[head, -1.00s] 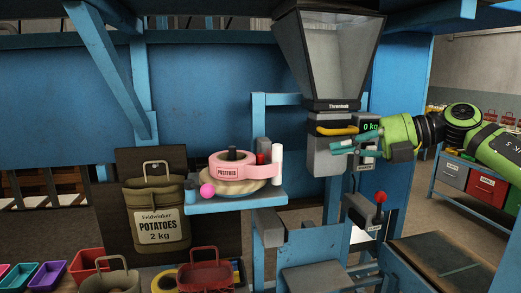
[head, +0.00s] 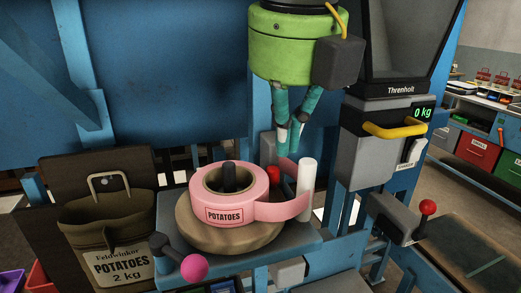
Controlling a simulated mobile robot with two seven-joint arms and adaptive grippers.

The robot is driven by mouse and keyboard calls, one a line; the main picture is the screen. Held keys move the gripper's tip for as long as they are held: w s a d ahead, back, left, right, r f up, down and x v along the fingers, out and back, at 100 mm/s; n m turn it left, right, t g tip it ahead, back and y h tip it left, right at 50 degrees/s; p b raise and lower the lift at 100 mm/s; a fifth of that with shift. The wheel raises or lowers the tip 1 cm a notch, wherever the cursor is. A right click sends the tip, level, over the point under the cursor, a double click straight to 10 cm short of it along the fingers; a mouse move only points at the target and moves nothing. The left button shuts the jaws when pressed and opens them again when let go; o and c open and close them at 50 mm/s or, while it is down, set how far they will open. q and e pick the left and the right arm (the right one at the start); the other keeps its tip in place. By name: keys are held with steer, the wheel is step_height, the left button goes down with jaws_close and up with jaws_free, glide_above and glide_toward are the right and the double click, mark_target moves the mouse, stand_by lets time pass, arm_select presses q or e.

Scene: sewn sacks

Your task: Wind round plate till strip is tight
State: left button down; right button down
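A round wooden plate (head: 250,240) lies on a blue shelf and bears a pink roll labelled POTATOES (head: 224,205) around a dark hub (head: 229,177). A pink strip (head: 285,210) runs from the roll to a white upright post (head: 307,180). A crank with a pink knob (head: 194,267) sits at the plate's left front. My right gripper (head: 288,147) points down above the back of the shelf, behind the roll. Its fingers converge; any gap or contact is unclear. My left gripper is not in view.
A blue shelf (head: 304,247) carries the plate; a red knob (head: 274,174) stands behind the roll. The grey hopper scale (head: 383,155), with a yellow handle (head: 394,130), stands right. A potato sack (head: 105,235) hangs at left. Free room lies above the roll.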

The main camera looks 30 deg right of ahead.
steer(key=p, duration=0.1)
glide_toward(277, 197)
steer(key=s+f, duration=0.1)
steer(key=s+a+f, duration=0.1)
steer(key=f, duration=0.3)
steer(key=shift+s+a, duration=0.25)
steer(key=shift+s, duration=0.15)
steer(key=shift+w+d+r+p, duration=0.15)
steer(key=shift+w+d+p, duration=0.15)
steer(key=shift+w+p, duration=0.25)
steer(key=shift+w+d+r+p, duration=0.15)
steer(key=shift+w+d+p, duration=0.15)
steer(key=shift+w+p, duration=0.25)
steer(key=shift+w+d+f, duration=0.25)
steer(key=shift+w+d, duration=0.1)
steer(key=shift+w, duration=0.35)
